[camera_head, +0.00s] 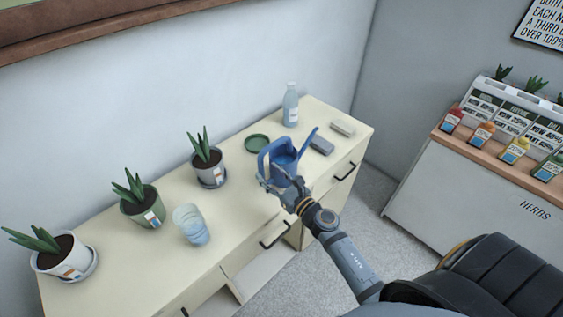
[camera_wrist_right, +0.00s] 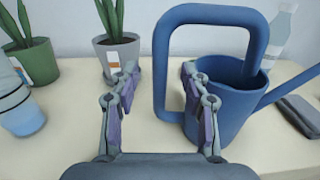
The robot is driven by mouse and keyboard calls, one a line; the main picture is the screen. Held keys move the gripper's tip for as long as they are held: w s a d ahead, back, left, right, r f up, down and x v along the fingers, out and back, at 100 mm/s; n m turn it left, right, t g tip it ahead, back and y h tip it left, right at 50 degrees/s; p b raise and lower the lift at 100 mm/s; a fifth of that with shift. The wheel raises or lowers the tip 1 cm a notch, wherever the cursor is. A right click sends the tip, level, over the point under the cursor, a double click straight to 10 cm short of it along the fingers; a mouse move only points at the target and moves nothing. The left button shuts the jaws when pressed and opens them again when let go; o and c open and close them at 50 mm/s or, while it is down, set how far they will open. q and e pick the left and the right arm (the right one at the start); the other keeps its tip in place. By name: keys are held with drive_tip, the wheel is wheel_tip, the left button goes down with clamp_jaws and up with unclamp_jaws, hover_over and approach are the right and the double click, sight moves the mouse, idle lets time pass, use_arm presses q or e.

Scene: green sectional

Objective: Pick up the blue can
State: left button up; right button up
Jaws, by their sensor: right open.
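The blue can is a watering can (camera_head: 284,156) with a tall loop handle and a long spout, standing upright on the cream cabinet top in the head view. It also fills the right half of the right wrist view (camera_wrist_right: 230,121). My right gripper (camera_head: 279,184) is open at the near left side of the can. In the right wrist view, its fingers (camera_wrist_right: 160,80) are spread, with the upright part of the handle showing in the gap between them. The right finger overlaps the can's body in the picture; I cannot tell whether it touches. My left gripper is not in view.
On the cream cabinet (camera_head: 116,254) stand several potted plants, including a green pot (camera_head: 141,209) and a grey pot (camera_head: 209,171).

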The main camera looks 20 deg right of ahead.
sight(263, 167)
drive_tip(key=shift+w+a+r+p, duration=0.15)
drive_tip(key=shift+w+r+p, duration=0.35)
drive_tip(key=shift+w+p, duration=0.15)
drive_tip(key=x, duration=0.2)
drive_tip(key=shift+w+a+f+p, duration=0.15)
drive_tip(key=shift+w+p, duration=0.15)
drive_tip(key=shift+w, duration=0.1)
drive_tip(key=shift+w+a+f, duration=0.15)
drive_tip(key=shift+w+f, duration=0.05)
drive_tip(key=shift+w, duration=0.2)
drive_tip(key=shift+s, duration=0.15)
drive_tip(key=shift+c, duration=0.6)
drive_tip(key=shift+r, duration=0.1)
drive_tip(key=shift+c, duration=1.2)
clamp_jaws()
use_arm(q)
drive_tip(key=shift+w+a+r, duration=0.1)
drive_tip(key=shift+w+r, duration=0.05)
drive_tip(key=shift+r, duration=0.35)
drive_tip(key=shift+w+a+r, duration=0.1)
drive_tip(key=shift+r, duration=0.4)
